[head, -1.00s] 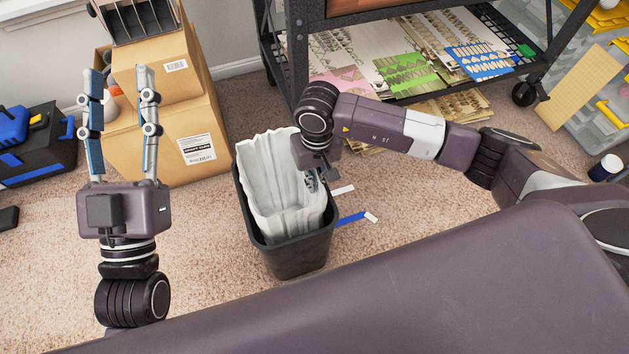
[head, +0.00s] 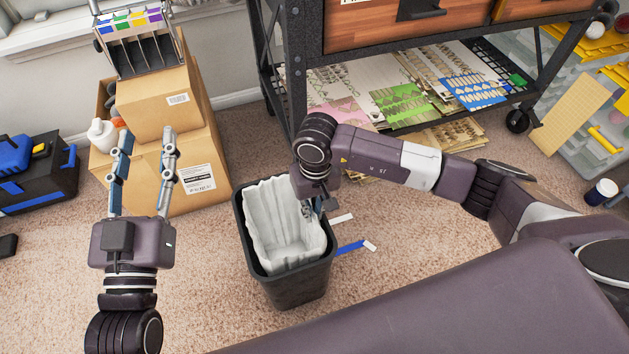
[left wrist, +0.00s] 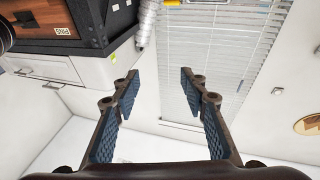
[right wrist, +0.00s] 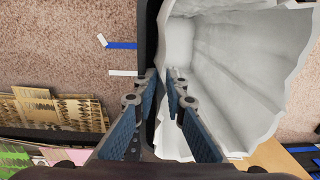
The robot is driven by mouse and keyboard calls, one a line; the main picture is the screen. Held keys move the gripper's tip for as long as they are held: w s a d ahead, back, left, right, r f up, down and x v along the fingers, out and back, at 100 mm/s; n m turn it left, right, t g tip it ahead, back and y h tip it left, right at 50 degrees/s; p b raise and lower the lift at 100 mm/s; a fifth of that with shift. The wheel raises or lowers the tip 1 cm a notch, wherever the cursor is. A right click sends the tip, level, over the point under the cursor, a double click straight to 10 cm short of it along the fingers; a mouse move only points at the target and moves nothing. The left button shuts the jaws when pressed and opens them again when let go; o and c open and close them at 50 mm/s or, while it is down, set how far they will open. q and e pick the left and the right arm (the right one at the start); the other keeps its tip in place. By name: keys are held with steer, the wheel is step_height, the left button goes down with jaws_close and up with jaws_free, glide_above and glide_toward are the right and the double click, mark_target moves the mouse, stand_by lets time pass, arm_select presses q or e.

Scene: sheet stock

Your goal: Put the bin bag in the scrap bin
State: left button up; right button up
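The bin bag (head: 283,225) is pale, crumpled and open-mouthed. It sits inside the dark scrap bin (head: 300,290), its upper edge showing slightly above the back rim. My right gripper (head: 322,212) is at the bin's right side, pointing down. In the right wrist view the bag (right wrist: 235,75) fills the right half, and the right gripper's fingers (right wrist: 162,75) stand slightly apart at the bag's edge beside the bin's dark rim. I see no bag material clearly pinched between them. My left gripper (head: 145,140) is open, empty and raised at the left, away from the bin.
Cardboard boxes (head: 165,135) are stacked behind the left gripper. A dark metal rack (head: 292,90) with sheet stock stands behind the bin. A blue strip (head: 349,248) and pale scraps lie on the carpet right of the bin. Carpet left of the bin is clear.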

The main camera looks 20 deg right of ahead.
step_height(320, 180, up, 6)
steer(key=shift+w+d+r+p, duration=0.1)
steer(key=shift+p, duration=0.6)
arm_select(q)
step_height(320, 180, down, 15)
steer(key=s+a+g+y+p, duration=0.1)
steer(key=s+a+g+y, duration=0.1)
steer(key=g, duration=0.5)
steer(key=shift+s+a+f+g+y, duration=0.15)
steer(key=shift+s+a+g+y, duration=0.2)
steer(key=shift+s+g, duration=0.1)
arm_select(e)
step_height(320, 180, up, 6)
steer(key=shift+f, duration=0.15)
